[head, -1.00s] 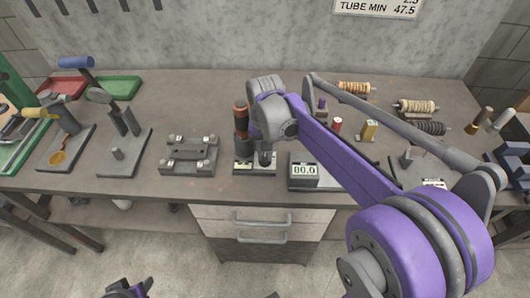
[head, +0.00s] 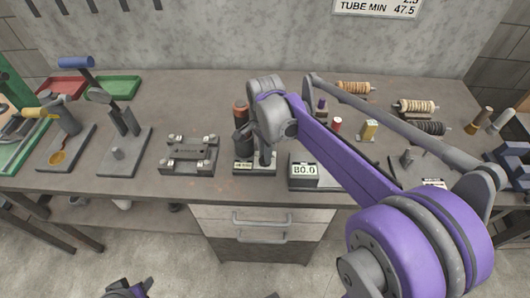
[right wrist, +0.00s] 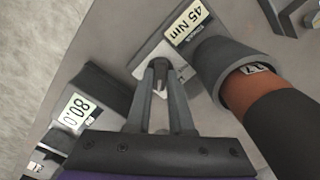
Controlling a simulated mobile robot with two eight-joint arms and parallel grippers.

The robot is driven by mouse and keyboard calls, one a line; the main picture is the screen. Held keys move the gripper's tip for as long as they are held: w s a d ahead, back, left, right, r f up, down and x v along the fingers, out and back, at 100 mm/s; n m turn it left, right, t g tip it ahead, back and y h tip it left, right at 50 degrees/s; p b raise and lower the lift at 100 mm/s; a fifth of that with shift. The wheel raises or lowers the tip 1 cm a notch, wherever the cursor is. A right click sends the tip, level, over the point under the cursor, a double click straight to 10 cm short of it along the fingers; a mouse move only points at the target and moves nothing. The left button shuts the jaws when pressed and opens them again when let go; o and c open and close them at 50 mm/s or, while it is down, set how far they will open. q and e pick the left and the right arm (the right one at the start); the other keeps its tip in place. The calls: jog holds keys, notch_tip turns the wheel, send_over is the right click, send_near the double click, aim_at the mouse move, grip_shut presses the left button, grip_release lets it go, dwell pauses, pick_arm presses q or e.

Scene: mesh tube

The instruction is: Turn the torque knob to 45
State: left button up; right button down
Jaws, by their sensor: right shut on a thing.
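The torque station (head: 254,167) is a small grey block near the table's front edge. In the right wrist view its label (right wrist: 188,22) reads 45 Nm. My right gripper (right wrist: 161,70) points down at this block, its fingers shut on the torque knob, which is mostly hidden between them. In the head view the right gripper (head: 265,158) is largely covered by my wrist. A tool with an orange-brown and black handle (right wrist: 270,105) stands upright in a dark holder beside the fingers. Only the tip of my left gripper (head: 128,289) shows at the bottom edge.
A display box (head: 304,170) reading 80.0 stands right of the station. A grey clamp fixture (head: 189,155) is to the left. Spools (head: 416,106) and small coloured parts stand at the back right. Lever presses (head: 122,128) stand at the left.

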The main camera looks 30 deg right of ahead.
jog(key=shift+m, duration=1)
jog(key=c, duration=0.8)
grip_release()
notch_tip(320, 180, up, 11)
jog(key=shift+p, duration=0.4)
jog(key=shift+f, duration=0.1)
